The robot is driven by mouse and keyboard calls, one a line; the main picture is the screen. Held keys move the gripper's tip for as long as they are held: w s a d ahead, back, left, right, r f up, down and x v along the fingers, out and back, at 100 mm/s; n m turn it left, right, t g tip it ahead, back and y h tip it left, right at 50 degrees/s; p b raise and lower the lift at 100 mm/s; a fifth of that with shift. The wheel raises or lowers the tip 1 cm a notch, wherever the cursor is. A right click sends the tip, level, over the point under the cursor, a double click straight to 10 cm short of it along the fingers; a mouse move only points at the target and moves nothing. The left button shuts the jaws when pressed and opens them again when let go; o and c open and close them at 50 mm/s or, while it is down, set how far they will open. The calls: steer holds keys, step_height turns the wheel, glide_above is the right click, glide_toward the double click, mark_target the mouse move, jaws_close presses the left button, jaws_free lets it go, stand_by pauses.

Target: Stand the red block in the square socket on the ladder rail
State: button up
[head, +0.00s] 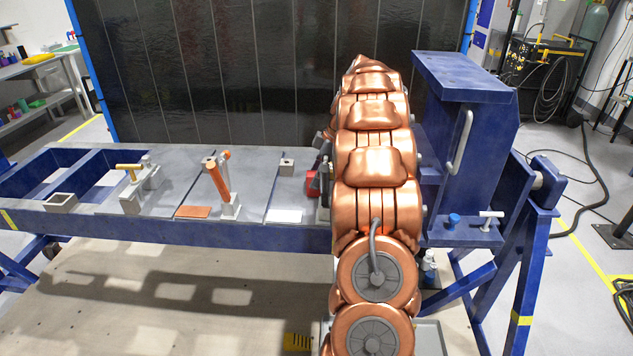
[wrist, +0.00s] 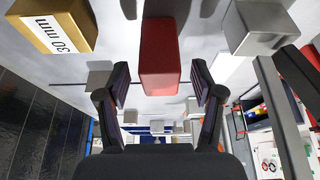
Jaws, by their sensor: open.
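The red block (wrist: 160,55) stands out ahead of my gripper (wrist: 161,82) in the wrist view, lined up with the space between the fingers. The fingers are open, with a gap on each side of the block. In the head view only a small part of the red block (head: 312,184) shows at the left edge of my copper-coloured arm, which hides most of my gripper. The square socket (head: 61,203) is a grey, open-topped square frame at the far left of the blue ladder rail (head: 180,232). It looks empty.
A toggle clamp with an orange handle (head: 217,182) and a clamp with a yellow handle (head: 129,168) stand between the block and the socket. A yellow block marked 30 mm (wrist: 56,27) and a grey block (wrist: 258,27) flank the red block. A blue upright (head: 465,150) stands right of my arm.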

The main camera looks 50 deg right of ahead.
steer(key=shift+c, duration=0.2)
jaws_close()
steer(key=shift+r, duration=0.15)
stand_by(0.4)
